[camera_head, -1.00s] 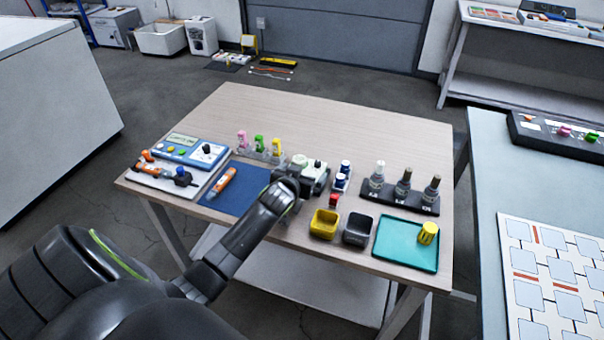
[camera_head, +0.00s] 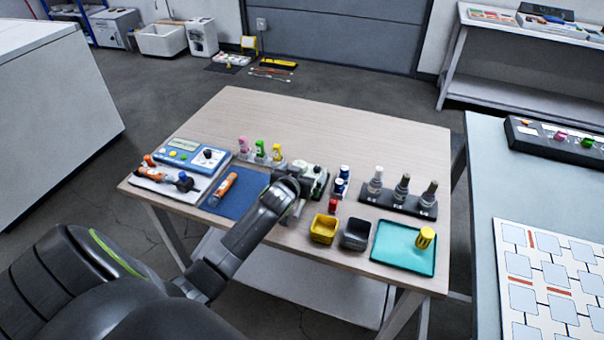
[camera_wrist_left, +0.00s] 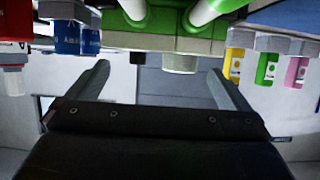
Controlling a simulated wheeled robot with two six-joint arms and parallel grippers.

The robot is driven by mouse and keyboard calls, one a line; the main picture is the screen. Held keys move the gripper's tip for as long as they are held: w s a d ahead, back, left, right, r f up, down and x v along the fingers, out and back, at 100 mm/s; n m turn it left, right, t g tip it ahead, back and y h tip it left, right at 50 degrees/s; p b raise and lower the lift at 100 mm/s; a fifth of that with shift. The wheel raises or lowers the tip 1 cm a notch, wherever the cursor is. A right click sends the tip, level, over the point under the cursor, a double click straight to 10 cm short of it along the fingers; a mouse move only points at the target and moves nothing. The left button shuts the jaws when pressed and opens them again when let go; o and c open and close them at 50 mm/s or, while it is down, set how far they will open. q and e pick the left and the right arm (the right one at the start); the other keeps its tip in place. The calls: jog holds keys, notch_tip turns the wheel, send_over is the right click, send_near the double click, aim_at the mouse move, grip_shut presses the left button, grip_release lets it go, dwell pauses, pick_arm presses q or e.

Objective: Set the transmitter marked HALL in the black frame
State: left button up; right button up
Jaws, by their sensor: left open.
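A black open-topped square holder (camera_head: 356,234), which looks like the black frame, stands near the table's front edge, right of a yellow one (camera_head: 323,229). I cannot read HALL on anything. Small blue-and-white pieces (camera_head: 341,186) and a red one (camera_head: 333,206) stand behind the holders; in the left wrist view blue pieces (camera_wrist_left: 75,38) show at the upper left. My left gripper (camera_wrist_left: 160,85) is open and empty, its fingers apart below a green-and-white device (camera_wrist_left: 165,35). In the head view the left arm's wrist partly hides that device (camera_head: 316,175). My right gripper is out of view.
Pink, green and yellow pieces (camera_head: 260,149) stand in a rack behind. A dark rack with several bottles (camera_head: 398,203) is at the right, behind a teal tray (camera_head: 392,260) with a yellow cylinder (camera_head: 425,238). A blue mat (camera_head: 250,185) lies left. The table's back (camera_head: 330,130) is clear.

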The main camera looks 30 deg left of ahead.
pick_arm(q)
jog(key=shift+r+p, duration=2.2)
jog(key=shift+r, duration=0.35)
